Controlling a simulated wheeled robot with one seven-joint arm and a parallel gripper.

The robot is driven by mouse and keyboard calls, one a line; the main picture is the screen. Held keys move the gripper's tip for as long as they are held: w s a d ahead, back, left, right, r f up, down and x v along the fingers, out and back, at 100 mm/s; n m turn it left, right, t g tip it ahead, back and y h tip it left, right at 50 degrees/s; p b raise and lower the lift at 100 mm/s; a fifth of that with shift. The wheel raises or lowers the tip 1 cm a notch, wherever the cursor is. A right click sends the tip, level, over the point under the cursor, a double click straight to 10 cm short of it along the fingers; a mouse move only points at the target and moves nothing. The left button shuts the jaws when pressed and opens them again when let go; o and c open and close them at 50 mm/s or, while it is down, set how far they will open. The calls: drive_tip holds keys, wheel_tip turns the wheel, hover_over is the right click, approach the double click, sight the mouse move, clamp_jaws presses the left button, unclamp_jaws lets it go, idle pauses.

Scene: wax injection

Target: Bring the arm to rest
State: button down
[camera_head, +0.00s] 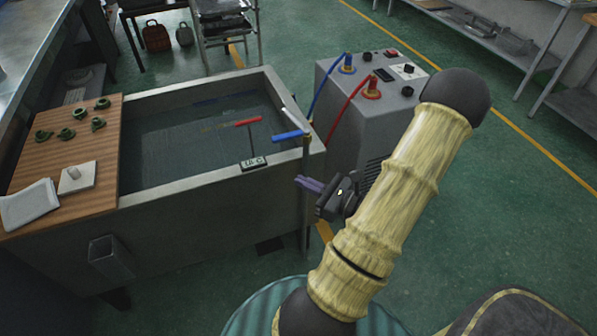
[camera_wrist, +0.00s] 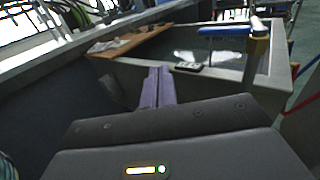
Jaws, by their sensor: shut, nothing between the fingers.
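My gripper (camera_head: 310,184) is at the middle of the head view, in front of the right front corner of the water tank (camera_head: 225,180). Its purple fingers are shut together with nothing between them. In the wrist view the closed fingers (camera_wrist: 159,87) point toward the tank. My arm, in a yellowish sleeve, is bent and runs diagonally from the bottom to the upper right of the head view. It stands in front of the grey machine.
A wooden board (camera_head: 65,165) on the tank's left carries several green pieces, a white block (camera_head: 77,178) and a folded cloth (camera_head: 29,205). Blue-handled (camera_head: 290,135) and red-handled (camera_head: 248,122) parts are at the tank's right. The grey machine (camera_head: 345,105) has hoses. Green floor at right is open.

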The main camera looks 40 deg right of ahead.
drive_tip(key=shift+w, duration=0.1)
drive_tip(key=shift+s, duration=0.2)
drive_tip(key=s+a+f+n+g+y, duration=0.1)
drive_tip(key=s+a+n+g, duration=0.1)
drive_tip(key=a+n+g, duration=0.85)
drive_tip(key=s+a+f+n+g+y, duration=0.1)
drive_tip(key=s+a+n+g, duration=0.1)
drive_tip(key=a+n+g, duration=0.85)
drive_tip(key=w+a+r+n+t+h, duration=0.2)
drive_tip(key=w+r+n+t+h, duration=0.5)
drive_tip(key=n, duration=0.5)
wheel_tip(320, 180, up, 16)
drive_tip(key=p, duration=1.7)
drive_tip(key=shift+w+g, duration=0.3)
drive_tip(key=shift+g, duration=0.1)
